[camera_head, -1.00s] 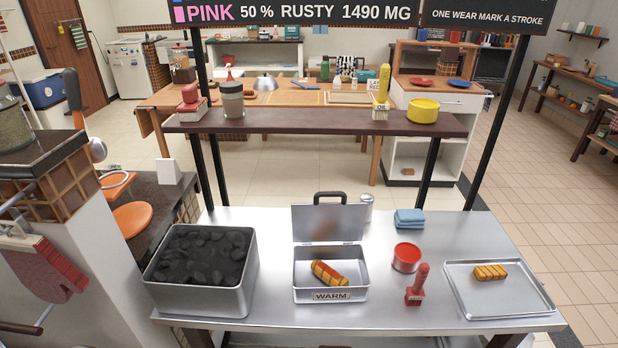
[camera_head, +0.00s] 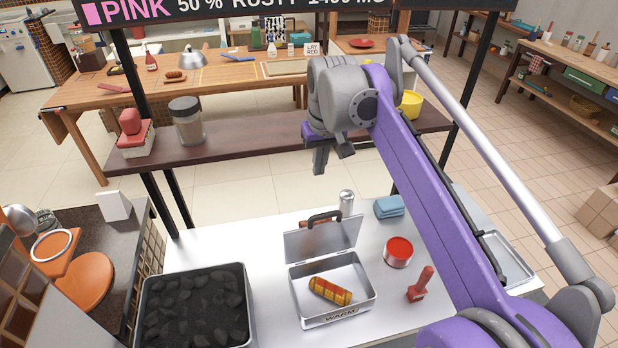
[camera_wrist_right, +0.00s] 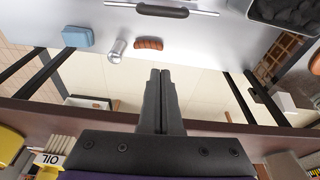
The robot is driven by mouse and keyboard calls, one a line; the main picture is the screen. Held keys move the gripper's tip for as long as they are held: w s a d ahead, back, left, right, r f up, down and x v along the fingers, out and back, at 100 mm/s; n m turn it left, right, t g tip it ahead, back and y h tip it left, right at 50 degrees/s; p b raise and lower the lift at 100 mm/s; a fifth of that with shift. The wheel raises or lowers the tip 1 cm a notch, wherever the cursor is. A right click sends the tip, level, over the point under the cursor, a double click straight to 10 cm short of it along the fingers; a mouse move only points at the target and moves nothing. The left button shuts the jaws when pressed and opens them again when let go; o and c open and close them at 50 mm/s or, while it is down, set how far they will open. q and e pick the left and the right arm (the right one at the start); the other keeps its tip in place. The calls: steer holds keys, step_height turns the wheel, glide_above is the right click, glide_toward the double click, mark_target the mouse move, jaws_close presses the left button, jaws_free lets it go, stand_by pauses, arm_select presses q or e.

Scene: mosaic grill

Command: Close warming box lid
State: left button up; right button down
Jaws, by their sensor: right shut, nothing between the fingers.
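The warming box (camera_head: 306,312) is a silver metal box labelled WARM on the steel table. Its lid (camera_head: 322,240) stands open at the back, with a dark handle (camera_head: 324,216) on its upper edge. A grilled yellow-and-red item (camera_head: 330,290) lies inside the box. My right gripper (camera_head: 330,164) is shut and empty, raised above and behind the lid, near the dark shelf. In the right wrist view its fingers (camera_wrist_right: 160,88) are together, and the lid's handle (camera_wrist_right: 162,11) shows at the top edge. My left gripper is not in view.
A coal tray (camera_head: 197,310) stands left of the box. A red tin (camera_head: 398,252), a red-handled stamp (camera_head: 420,285), blue cloths (camera_head: 389,207) and a silver shaker (camera_head: 346,201) are to its right and behind. A sausage (camera_wrist_right: 149,43) lies behind the lid. The shelf (camera_head: 225,142) spans the back.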

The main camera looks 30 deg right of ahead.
steer(key=s+x, duration=0.2)
steer(key=x, duration=0.8)
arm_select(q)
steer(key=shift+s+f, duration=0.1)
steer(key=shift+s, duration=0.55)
arm_select(e)
steer(key=shift+s+a+r, duration=0.15)
steer(key=shift+s+r, duration=0.05)
steer(key=shift+s, duration=0.6)
steer(key=shift+s+a+r, duration=0.1)
steer(key=shift+s+r, duration=0.1)
steer(key=shift+s, duration=0.6)
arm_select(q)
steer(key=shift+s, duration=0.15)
arm_select(e)
steer(key=shift+s, duration=0.1)
